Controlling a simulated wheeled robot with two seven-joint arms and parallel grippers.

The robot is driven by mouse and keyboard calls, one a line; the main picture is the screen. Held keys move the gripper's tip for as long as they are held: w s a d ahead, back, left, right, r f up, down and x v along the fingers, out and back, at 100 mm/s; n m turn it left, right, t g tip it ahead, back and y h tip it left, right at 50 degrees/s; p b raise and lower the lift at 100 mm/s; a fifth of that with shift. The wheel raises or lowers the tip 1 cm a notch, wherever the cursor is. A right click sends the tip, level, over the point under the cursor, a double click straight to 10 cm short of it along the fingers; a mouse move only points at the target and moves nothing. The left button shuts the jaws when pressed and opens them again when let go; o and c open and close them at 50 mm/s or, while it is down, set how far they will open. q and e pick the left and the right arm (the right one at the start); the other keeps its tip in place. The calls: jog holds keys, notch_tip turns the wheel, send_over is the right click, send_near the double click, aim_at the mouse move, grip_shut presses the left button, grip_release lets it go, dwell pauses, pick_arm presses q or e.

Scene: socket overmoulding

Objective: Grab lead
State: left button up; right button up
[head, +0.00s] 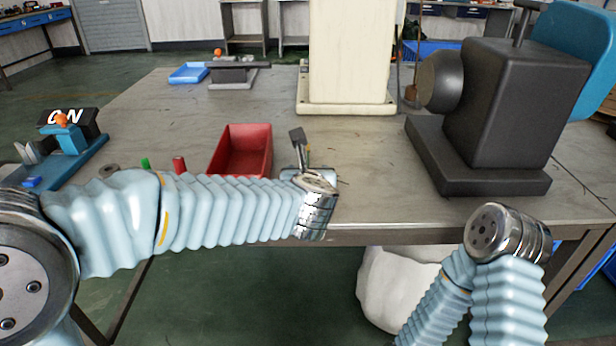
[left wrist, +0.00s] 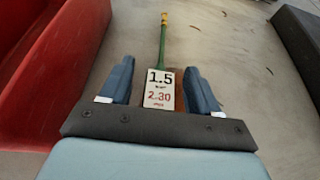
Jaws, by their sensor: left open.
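In the left wrist view a green lead (left wrist: 162,45) with a yellow end points away from me over the grey table. A white label block (left wrist: 159,88) reading 1.5 and 2.30 sits at its near end. My left gripper (left wrist: 158,67) is open, with one blue finger on each side of the label block and a visible gap to each. I cannot tell its height over the block. In the head view my left gripper (head: 301,145) is beside the red bin's right side, and the lead is mostly hidden. My right arm shows at the lower right, but its gripper fingers do not.
The red bin (head: 262,153) stands left of my left gripper, and its wall (left wrist: 62,75) is close in the wrist view. A dark machine (head: 500,110) stands on the right. A cream column (head: 348,50) stands behind. Bare table lies between the bin and the machine.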

pick_arm(q)
jog(key=c, duration=1.1)
